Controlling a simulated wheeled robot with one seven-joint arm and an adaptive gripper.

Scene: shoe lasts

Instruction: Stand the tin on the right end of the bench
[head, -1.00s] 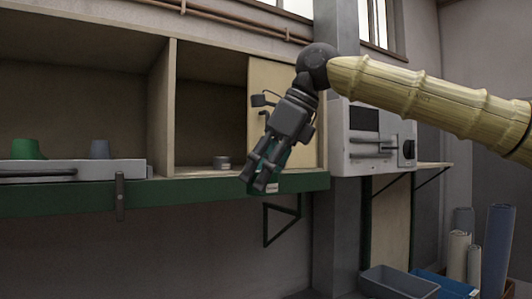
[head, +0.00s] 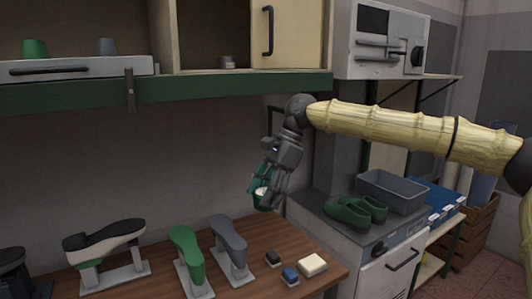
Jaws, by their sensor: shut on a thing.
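My gripper (head: 266,192) is shut on a green tin (head: 262,205) with a pale patch on it; the fingers hide part of it. The gripper points down and holds the tin in the air above the back of the wooden bench (head: 245,290), towards its right end. The bench's right end holds a cream block (head: 312,264), a small blue item (head: 290,275) and a small black item (head: 273,257).
Green and grey shoe lasts on stands (head: 187,255) (head: 229,245) and a black-and-white shoe (head: 104,240) stand further left. Right of the bench, a grey cabinet bears green clogs (head: 355,211) and a grey bin (head: 393,190). A green-edged shelf (head: 200,90) hangs above.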

